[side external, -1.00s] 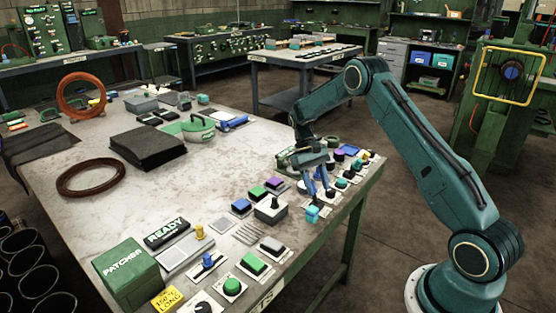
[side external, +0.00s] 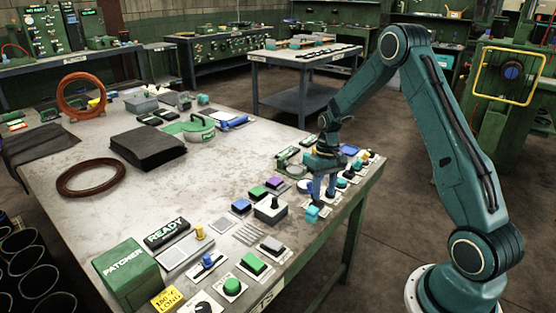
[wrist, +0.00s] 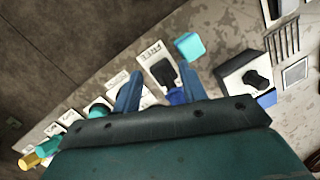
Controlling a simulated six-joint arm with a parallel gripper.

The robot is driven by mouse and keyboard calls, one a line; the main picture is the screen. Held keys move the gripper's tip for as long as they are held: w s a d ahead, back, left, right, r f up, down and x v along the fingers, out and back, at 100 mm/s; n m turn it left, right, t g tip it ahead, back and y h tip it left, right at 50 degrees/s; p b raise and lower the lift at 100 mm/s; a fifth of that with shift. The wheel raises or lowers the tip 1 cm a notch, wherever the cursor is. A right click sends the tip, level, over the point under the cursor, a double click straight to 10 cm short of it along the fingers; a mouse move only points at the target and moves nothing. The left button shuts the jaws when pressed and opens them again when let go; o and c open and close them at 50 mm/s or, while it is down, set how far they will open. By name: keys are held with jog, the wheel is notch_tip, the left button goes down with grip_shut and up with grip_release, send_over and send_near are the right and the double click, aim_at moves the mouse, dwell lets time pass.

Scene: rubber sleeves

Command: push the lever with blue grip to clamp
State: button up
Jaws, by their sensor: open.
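A plate printed FREE (wrist: 152,58) shows in the wrist view, with a black block (wrist: 165,75) on it. A blue piece (wrist: 177,97), which looks like the lever's blue grip, shows just below the block, partly hidden by my gripper. My gripper (side external: 322,200) points down over the right edge of the panel row in the side view. In the wrist view its two blue fingers (wrist: 160,82) are apart, with the block and blue piece between them. I cannot tell whether a finger touches the grip. A cyan cube (side external: 312,213) lies beside the fingers.
A black joystick box (side external: 270,208) stands left of my gripper. Several buttons and knobs line the table edge, including a green button (side external: 232,287) and a slider with a blue knob (side external: 208,260).

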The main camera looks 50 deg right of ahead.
jog(key=shift+s+f+t, duration=0.15)
jog(key=shift+s+t, duration=0.45)
jog(key=shift+t, duration=0.4)
notch_tip(320, 180, up, 14)
jog(key=d, duration=0.2)
jog(key=s+a+r+n+t+h, duration=0.1)
jog(key=s+a+r+n+t, duration=0.1)
jog(key=s+a+r, duration=0.6)
jog(key=shift+s+a+r+h, duration=0.3)
jog(key=shift+a+r, duration=1.1)
jog(key=shift+a, duration=1.8)
jog(key=s+a+n+t, duration=0.1)
jog(key=s+a, duration=0.2)
jog(key=s, duration=0.3)
jog(key=s+a+r+n+t, duration=0.1)
jog(key=s+a, duration=0.2)
jog(key=s, duration=0.3)
jog(key=shift+a+t, duration=0.4)
